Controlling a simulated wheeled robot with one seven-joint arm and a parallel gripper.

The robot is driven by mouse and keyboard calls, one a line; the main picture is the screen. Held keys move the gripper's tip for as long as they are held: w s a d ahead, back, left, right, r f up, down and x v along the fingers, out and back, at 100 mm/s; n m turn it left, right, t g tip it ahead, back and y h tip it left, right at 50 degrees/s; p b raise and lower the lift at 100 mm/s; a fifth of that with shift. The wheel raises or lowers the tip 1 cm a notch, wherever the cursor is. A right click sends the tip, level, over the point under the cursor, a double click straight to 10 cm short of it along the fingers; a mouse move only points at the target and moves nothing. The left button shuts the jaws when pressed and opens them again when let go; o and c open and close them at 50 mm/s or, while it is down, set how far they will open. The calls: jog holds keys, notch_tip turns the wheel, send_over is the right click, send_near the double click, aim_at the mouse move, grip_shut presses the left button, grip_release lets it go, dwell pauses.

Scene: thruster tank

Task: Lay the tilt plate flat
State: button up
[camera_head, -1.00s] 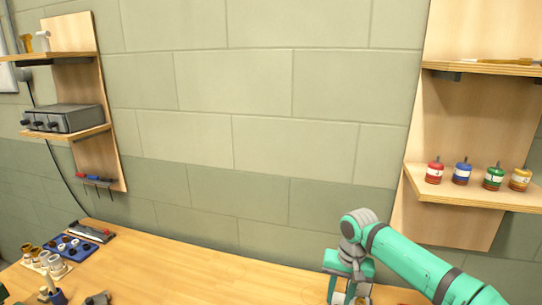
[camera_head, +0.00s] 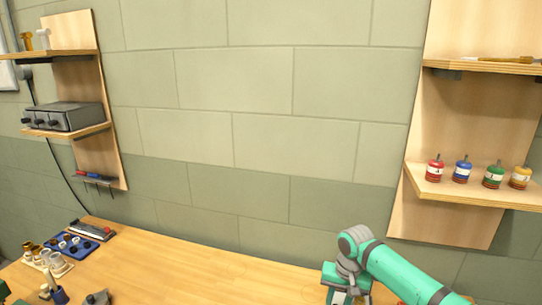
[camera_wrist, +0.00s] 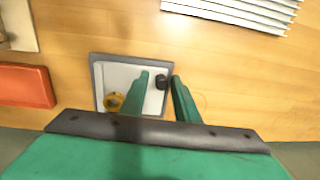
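In the wrist view, a square white plate with a grey rim (camera_wrist: 121,62) is on the wooden table below my gripper. It looks like the tilt plate, but I cannot tell its slope. I see no contact. The left finger hides part of the plate. In the head view, neither the plate nor the fingertips can be made out.
In the wrist view, a red block (camera_wrist: 25,86) lies left and a white slatted object (camera_wrist: 240,10) lies at the top right.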

jog(key=shift+s+a+f, duration=0.1)
jog(key=shift+a+f, duration=0.1)
jog(key=shift+f, duration=0.35)
jog(key=c, duration=0.5)
jog(key=o, duration=0.7)
jog(key=shift+o, duration=0.2)
jog(key=shift+r, duration=0.8)
jog(key=shift+d+r, duration=0.1)
jog(key=shift+r, duration=2.8)
